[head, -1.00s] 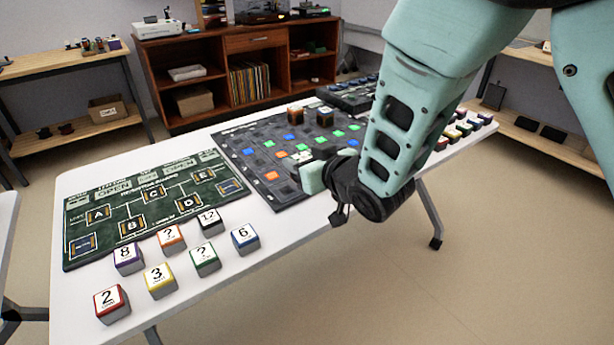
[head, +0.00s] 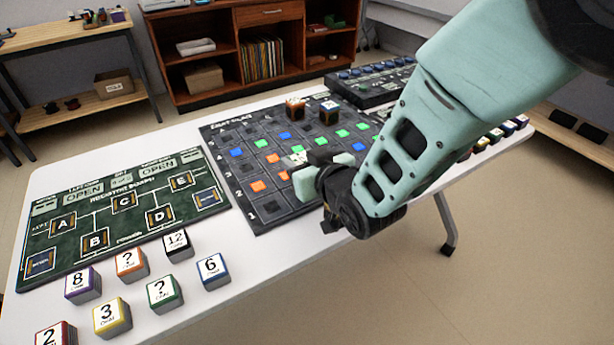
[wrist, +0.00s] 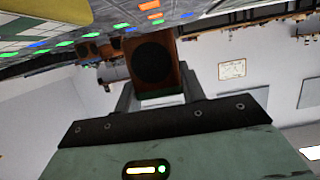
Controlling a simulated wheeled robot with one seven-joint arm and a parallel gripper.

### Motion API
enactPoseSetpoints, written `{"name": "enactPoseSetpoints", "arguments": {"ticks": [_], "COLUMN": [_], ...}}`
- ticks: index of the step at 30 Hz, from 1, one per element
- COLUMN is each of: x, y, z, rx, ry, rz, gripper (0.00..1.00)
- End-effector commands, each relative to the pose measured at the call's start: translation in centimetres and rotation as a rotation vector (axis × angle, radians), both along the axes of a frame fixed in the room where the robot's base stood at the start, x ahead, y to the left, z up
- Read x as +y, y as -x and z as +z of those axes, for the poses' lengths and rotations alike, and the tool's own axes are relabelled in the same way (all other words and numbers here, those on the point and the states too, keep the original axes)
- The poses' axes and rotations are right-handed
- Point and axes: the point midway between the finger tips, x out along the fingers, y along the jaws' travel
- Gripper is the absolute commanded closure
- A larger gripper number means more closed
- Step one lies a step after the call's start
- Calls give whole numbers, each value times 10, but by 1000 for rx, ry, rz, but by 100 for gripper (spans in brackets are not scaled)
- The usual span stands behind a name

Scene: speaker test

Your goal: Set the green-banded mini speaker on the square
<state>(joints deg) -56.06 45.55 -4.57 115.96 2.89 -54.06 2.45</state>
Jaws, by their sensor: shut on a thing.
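My gripper (head: 322,170) is over the near right part of a dark grid board (head: 286,214). In the wrist view it (wrist: 157,88) is shut on a brown wooden mini speaker (wrist: 172,47) with a round black front and a green band at its finger end. In the head view the fingers largely hide this speaker. Two other small brown and black speakers (head: 296,111) (head: 328,115) stand farther back on the board. The board has dark squares and several green, blue and orange ones. I cannot tell which is the task's square.
A green board with lettered boxes (head: 128,210) lies to the left. Several numbered cubes (head: 112,317) stand along the near table edge. A dark panel with blue knobs (head: 370,84) is at the back. More small blocks (head: 508,128) are right of my arm.

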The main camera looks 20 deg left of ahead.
Motion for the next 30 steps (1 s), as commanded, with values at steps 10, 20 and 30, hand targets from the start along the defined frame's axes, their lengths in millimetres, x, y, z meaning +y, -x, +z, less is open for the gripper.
{"name": "enactPoseSetpoints", "arguments": {"ticks": [10,20,30], "x": [0,0,0], "y": [0,0,0], "z": [-38,-44,-46], "rx": [1,-1,-1], "ry": [2,-3,-2], "rz": [0,0,0], "gripper": [89,89,38]}}
